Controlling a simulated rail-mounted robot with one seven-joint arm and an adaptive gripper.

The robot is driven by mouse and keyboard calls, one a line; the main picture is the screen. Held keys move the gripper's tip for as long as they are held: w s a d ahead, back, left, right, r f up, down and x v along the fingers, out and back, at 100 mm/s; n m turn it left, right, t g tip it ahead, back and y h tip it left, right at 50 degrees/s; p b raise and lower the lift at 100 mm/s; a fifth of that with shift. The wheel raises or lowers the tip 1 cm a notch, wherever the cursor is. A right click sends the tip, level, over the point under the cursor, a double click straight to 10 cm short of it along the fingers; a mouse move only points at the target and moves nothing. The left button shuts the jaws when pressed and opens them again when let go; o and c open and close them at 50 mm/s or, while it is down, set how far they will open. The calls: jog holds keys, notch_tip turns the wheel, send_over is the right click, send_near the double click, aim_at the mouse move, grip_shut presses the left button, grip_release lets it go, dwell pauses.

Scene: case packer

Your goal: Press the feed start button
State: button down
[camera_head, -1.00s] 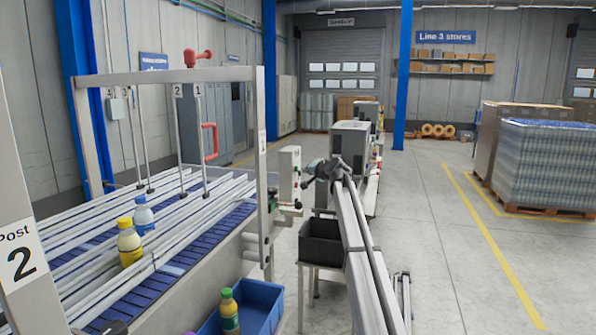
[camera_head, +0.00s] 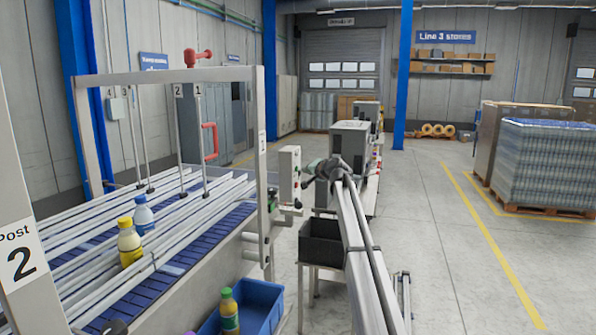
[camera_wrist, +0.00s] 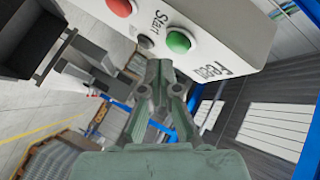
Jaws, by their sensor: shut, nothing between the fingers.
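The feed control box (camera_wrist: 230,30) is a pale box marked "Feed" and "Start". In the wrist view it carries a green button (camera_wrist: 178,41) beside the word "Start", a red button (camera_wrist: 120,7) and a small dark grey knob (camera_wrist: 145,42). My gripper (camera_wrist: 160,68) is shut and empty, its fingertips close below the green button in the picture. I cannot tell whether they touch the box. In the head view the box (camera_head: 289,173) stands on the post at the conveyor's end, with my gripper (camera_head: 309,182) just right of it.
The conveyor (camera_head: 190,238) with white rails and bottles lies to the left. A dark bin (camera_head: 321,243) on a stand is below my arm, and a blue crate (camera_head: 262,305) stands in front. The floor to the right is open up to the wrapped pallets (camera_head: 545,165).

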jog(key=shift+a, duration=0.15)
jog(key=shift+w+a, duration=0.15)
jog(key=shift+a, duration=0.1)
